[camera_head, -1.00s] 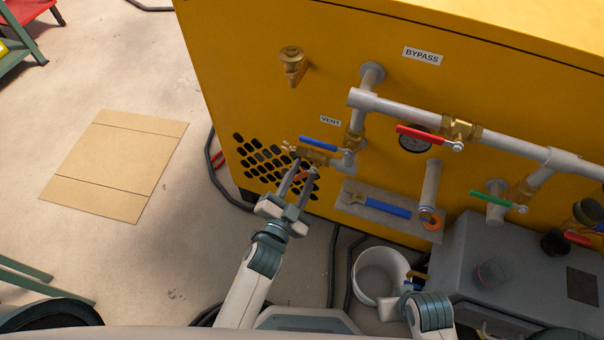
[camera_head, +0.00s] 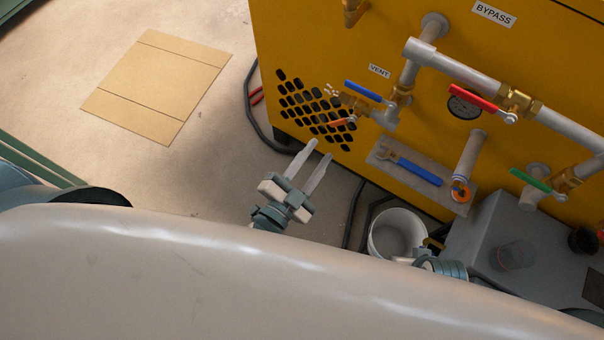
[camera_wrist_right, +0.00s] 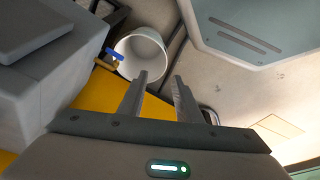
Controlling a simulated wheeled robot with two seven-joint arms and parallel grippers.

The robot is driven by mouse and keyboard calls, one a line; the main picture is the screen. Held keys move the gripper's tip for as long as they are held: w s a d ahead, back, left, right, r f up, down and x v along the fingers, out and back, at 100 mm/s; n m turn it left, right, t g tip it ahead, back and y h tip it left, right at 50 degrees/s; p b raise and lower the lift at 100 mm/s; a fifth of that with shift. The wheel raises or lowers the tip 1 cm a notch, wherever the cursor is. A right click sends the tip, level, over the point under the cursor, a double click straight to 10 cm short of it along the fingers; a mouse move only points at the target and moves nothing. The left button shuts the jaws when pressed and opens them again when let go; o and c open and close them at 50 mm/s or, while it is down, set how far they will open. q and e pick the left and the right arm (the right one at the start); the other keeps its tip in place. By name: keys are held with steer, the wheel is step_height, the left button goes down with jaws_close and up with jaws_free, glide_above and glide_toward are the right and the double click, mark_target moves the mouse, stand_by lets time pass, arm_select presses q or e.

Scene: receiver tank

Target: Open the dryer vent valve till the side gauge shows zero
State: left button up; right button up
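The VENT label (camera_head: 380,71) is on the yellow dryer panel. Below it a blue lever (camera_head: 363,91) sits on the grey vent pipe, sloping down to the right. A small brass fitting (camera_head: 355,104) with an orange handle (camera_head: 343,122) is just below and left of it. A round gauge (camera_head: 463,106) is partly hidden behind a red lever (camera_head: 474,97); its reading is too small to tell. My left gripper (camera_head: 320,150) is open and empty, below and left of the orange handle, apart from it. My right gripper (camera_wrist_right: 160,75) is open and empty near the white bucket.
A grey tank (camera_head: 500,235) and green lever (camera_head: 530,180) are at right. Cardboard (camera_head: 160,85) lies on open floor at left.

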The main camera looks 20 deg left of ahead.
arm_select(q)
steer(key=v, duration=0.6)
arm_select(e)
steer(key=shift+s+r, duration=0.5)
steer(key=shift+r, duration=0.1)
